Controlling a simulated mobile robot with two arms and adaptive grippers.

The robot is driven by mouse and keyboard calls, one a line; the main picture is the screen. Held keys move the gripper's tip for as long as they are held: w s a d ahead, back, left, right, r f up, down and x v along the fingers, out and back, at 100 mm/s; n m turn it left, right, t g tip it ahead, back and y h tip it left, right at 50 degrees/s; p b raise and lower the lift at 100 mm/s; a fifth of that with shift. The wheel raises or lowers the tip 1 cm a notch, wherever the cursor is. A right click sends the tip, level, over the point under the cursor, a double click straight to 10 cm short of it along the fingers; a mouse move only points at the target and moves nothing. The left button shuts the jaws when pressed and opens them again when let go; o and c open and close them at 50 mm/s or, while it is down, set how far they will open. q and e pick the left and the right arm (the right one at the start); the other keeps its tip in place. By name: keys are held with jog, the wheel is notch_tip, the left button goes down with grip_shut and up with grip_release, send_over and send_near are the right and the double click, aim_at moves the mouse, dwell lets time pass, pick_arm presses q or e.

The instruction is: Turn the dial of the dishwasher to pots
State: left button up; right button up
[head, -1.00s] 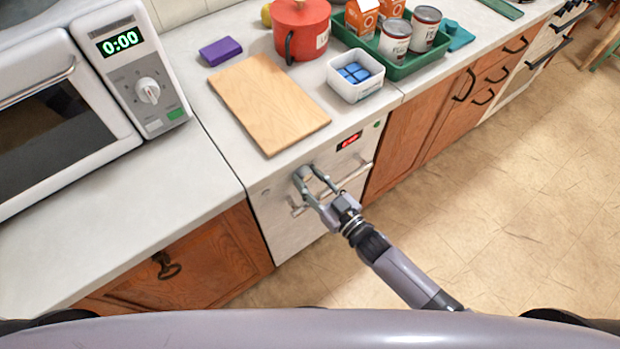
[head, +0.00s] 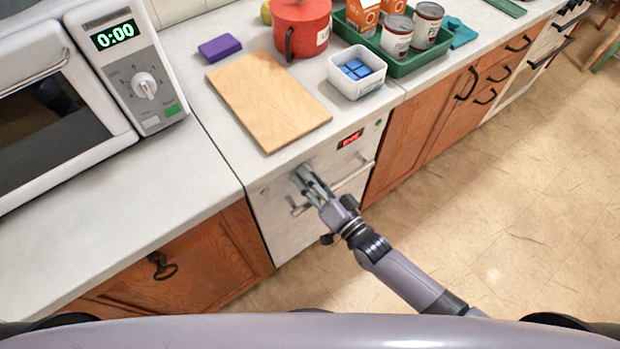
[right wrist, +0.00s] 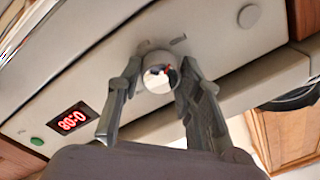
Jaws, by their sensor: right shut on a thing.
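The dishwasher (head: 283,226) is the white front under the counter, with a bar handle (head: 352,178) and a small red display (head: 350,139). My right gripper (head: 304,176) is at its front panel, left of the display. The display (right wrist: 72,119) reads 0:08 upside down. The dial's setting words are not readable. My left gripper is not in view.
A wooden board (head: 268,100) lies on the counter above the dishwasher. A white tub (head: 356,75), a red pot (head: 302,28) and a green tray (head: 408,62) with cans stand behind it. A microwave (head: 130,68) is at the left. Floor at the right is clear.

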jog(key=shift+m, duration=0.4)
jog(key=o, duration=1.2)
jog(key=shift+c, duration=0.2)
jog(key=shift+s, duration=0.1)
jog(key=v, duration=1.2)
jog(key=shift+f, duration=0.1)
